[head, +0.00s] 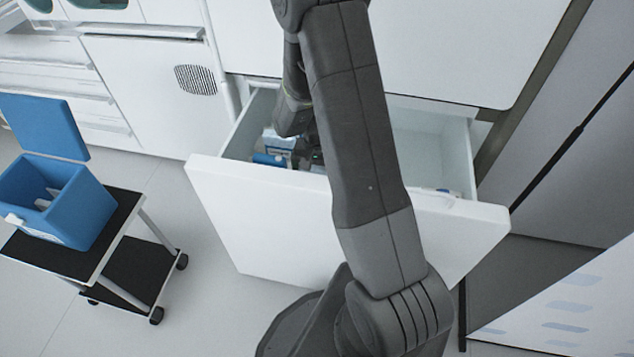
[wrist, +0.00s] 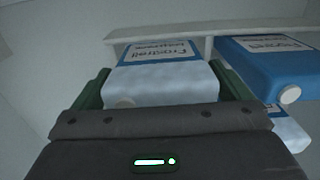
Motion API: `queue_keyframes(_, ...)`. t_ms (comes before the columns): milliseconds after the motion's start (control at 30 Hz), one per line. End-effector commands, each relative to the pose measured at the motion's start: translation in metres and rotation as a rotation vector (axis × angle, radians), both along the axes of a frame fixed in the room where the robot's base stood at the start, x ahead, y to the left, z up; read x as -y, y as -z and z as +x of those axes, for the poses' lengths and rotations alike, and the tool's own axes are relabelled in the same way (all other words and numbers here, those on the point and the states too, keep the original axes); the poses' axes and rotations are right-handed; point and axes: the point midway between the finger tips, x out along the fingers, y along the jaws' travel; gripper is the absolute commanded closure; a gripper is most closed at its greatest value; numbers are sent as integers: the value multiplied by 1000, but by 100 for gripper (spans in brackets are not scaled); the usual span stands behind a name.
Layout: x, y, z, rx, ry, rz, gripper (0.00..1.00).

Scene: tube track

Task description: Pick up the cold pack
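In the wrist view a white cold pack (wrist: 165,82) with a blue band and a printed label lies between the two dark green fingers of my gripper (wrist: 160,68). A finger stands along each side of the pack, with what looks like a narrow gap near the tips. The pack's near end is close to the palm. In the head view my gripper (head: 313,152) is down inside the open drawer (head: 235,215), largely hidden by my arm. A white and blue pack (head: 279,143) shows beside it.
A blue pack (wrist: 262,68) lies right of the gripper in the wrist view, partly over another white pack (wrist: 288,130). A white bar (wrist: 220,27) crosses behind. In the head view an open blue box (head: 85,205) stands on a black-topped cart (head: 122,212) at left.

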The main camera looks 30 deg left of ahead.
Motion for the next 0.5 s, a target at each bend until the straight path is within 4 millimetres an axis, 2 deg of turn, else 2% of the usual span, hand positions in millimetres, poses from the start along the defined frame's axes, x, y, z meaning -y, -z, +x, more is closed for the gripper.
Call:
queue_keyframes(33, 0, 0, 0, 0, 0, 0, 14)
queue_keyframes(167, 0, 0, 0, 0, 0, 0, 39)
queue_keyframes(200, 0, -1, 0, 0, 0, 0, 41)
queue_keyframes(400, 0, -2, 0, 1, 0, 0, 41)
queue_keyframes(500, -1, -9, 0, 2, 0, 2, 41)
